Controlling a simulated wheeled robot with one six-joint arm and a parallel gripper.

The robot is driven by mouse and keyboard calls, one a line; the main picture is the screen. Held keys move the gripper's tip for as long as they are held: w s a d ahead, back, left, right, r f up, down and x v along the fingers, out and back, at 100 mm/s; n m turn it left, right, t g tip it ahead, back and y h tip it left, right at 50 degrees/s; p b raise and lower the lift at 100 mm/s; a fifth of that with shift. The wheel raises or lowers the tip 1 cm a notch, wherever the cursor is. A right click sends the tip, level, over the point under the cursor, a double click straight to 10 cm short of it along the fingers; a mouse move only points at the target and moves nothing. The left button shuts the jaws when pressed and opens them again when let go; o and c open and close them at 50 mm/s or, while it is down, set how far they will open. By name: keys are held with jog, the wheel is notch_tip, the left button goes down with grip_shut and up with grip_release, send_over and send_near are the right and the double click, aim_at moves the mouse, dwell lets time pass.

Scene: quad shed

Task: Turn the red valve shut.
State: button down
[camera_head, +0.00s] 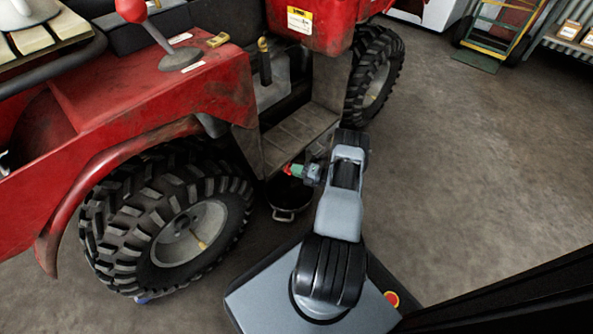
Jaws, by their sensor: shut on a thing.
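A small red piece, which looks like the red valve (287,168), shows below the footwell of the red quad (110,115). My gripper (298,171) reaches left to it from my arm, with its tip at the red piece. The gripper is shut on it. The tip and a green part beside it are small, and the arm hides some of the area, so I cannot tell how far the valve is turned.
A dark pan (287,214) with a handle sits on the floor below the valve. A rear tyre (125,220) and a front tyre (377,75) flank the footwell. A red-knobbed lever (160,38) stands on the quad. The concrete floor to the right is clear.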

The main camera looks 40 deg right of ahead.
jog(key=shift+f+m+y, duration=0.1)
jog(key=shift+m+y, duration=0.2)
jog(key=shift+m, duration=0.6)
jog(key=c, duration=1.1)
grip_release()
jog(key=shift+c, duration=0.2)
jog(key=p+v, duration=0.2)
jog(key=v, duration=1.1)
jog(key=shift+s+f, duration=0.3)
jog(key=shift+s, duration=0.1)
jog(key=shift+d, duration=0.15)
